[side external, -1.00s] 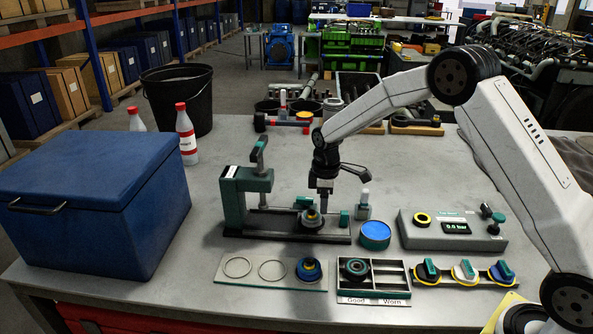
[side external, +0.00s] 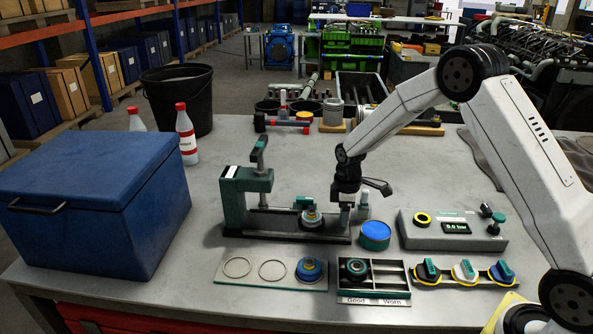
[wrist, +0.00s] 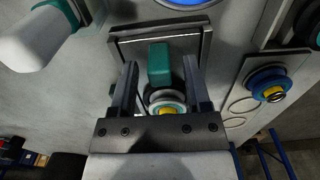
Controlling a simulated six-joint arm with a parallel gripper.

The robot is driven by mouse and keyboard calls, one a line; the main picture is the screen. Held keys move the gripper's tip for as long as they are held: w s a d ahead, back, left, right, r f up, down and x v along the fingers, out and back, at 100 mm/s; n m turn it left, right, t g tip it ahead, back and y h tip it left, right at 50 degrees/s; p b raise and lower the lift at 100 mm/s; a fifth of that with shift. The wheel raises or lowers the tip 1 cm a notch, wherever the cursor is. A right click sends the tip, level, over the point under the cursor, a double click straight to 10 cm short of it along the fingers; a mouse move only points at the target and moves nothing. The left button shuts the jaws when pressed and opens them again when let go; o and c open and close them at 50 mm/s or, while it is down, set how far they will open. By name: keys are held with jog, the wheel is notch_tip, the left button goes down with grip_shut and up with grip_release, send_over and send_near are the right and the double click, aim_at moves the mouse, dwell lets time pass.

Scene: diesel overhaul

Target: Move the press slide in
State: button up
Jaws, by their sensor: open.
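The press (side external: 246,200) is a green frame with a lever, standing at the left end of a dark base. On its slide sits a round part with a pale rim and yellow centre (side external: 311,218), right of the frame; it also shows in the wrist view (wrist: 167,106). The slide's green handle (wrist: 160,64) stands upright at the slide's outer end. My gripper (side external: 345,216) is low at the right end of the base, hiding most of the handle in the side view. In the wrist view its fingers (wrist: 160,72) are open on either side of the handle; contact cannot be told.
A blue round tin (side external: 375,235) stands close to the right of the press. A ring plate (side external: 250,283) and a Good/Worn tray (side external: 373,301) lie in front. A gauge box (side external: 453,230) is right, a blue case (side external: 95,205) left.

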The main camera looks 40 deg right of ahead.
aim_at(310, 211)
grip_shut()
jog(key=shift+w, duration=0.1)
jog(key=shift+w+a, duration=1.5)
jog(key=shift+a, duration=0.05)
jog(key=shift+w+a, duration=1.55)
jog(key=shift+a, duration=0.1)
